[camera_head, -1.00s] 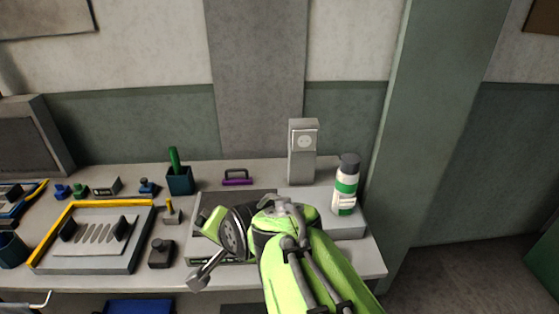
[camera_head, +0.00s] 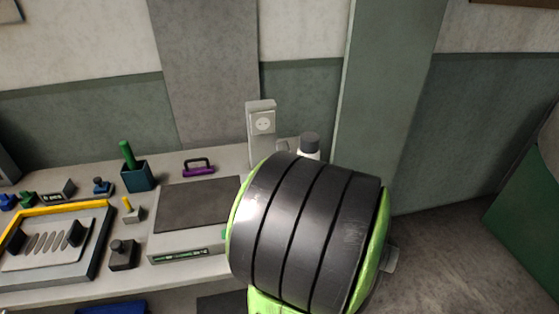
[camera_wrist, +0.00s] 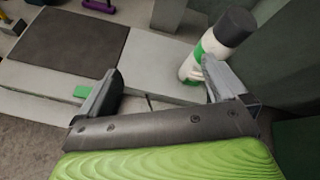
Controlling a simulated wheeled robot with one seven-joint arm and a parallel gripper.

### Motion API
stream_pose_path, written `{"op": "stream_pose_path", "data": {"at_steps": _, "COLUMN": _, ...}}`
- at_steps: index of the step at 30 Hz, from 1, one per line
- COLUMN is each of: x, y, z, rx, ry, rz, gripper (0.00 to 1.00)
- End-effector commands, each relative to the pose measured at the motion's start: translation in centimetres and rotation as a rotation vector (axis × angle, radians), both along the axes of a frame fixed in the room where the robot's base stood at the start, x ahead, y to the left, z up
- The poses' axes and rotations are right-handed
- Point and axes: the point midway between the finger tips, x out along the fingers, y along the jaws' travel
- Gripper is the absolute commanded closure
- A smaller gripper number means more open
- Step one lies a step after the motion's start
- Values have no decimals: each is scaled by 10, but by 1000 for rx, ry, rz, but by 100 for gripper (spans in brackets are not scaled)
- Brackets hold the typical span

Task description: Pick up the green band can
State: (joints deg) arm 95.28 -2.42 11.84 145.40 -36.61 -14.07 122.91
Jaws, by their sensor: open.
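The green band can is a white bottle-like can with a dark grey cap and a green band. In the head view only the cap and upper white part of the can (camera_head: 309,145) show; my arm hides the rest. In the wrist view the can (camera_wrist: 208,47) stands beyond the right finger, which overlaps its lower part. My gripper (camera_wrist: 158,82) is open and empty, with its fingers spread over the bench edge. The can is not between the fingers; I cannot tell whether the right finger touches it.
A grey socket post (camera_head: 262,130) stands left of the can. A dark plate (camera_head: 200,203) lies on the bench, with a purple handle (camera_head: 198,167) and a teal cup (camera_head: 137,175) behind it. A green-grey pillar (camera_head: 385,110) rises close behind the can at the right.

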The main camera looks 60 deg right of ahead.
Motion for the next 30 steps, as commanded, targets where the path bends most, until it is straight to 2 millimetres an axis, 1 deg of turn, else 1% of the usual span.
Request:
{"op": "stream_pose_path", "data": {"at_steps": 1, "x": -23, "y": -20, "z": -3, "rx": 70, "ry": -115, "rz": -143, "gripper": 1}}
{"op": "stream_pose_path", "data": {"at_steps": 3, "x": -44, "y": -37, "z": -2, "rx": 133, "ry": -252, "rz": -283, "gripper": 1}}
{"op": "stream_pose_path", "data": {"at_steps": 5, "x": -56, "y": -45, "z": -1, "rx": 164, "ry": -326, "rz": -352, "gripper": 1}}
{"op": "stream_pose_path", "data": {"at_steps": 7, "x": -60, "y": -50, "z": 0, "rx": 181, "ry": -366, "rz": -385, "gripper": 1}}
{"op": "stream_pose_path", "data": {"at_steps": 8, "x": -59, "y": -52, "z": 0, "rx": 186, "ry": -370, "rz": -389, "gripper": 1}}
{"op": "stream_pose_path", "data": {"at_steps": 13, "x": -44, "y": -70, "z": -5, "rx": 190, "ry": -372, "rz": -381, "gripper": 1}}
{"op": "stream_pose_path", "data": {"at_steps": 16, "x": -39, "y": -75, "z": -1, "rx": 193, "ry": -389, "rz": -367, "gripper": 1}}
{"op": "stream_pose_path", "data": {"at_steps": 20, "x": -34, "y": -81, "z": -3, "rx": 192, "ry": -395, "rz": -363, "gripper": 1}}
{"op": "stream_pose_path", "data": {"at_steps": 26, "x": -31, "y": -87, "z": -13, "rx": 190, "ry": -363, "rz": -385, "gripper": 1}}
{"op": "stream_pose_path", "data": {"at_steps": 30, "x": -13, "y": -112, "z": -28, "rx": 179, "ry": -361, "rz": -381, "gripper": 1}}
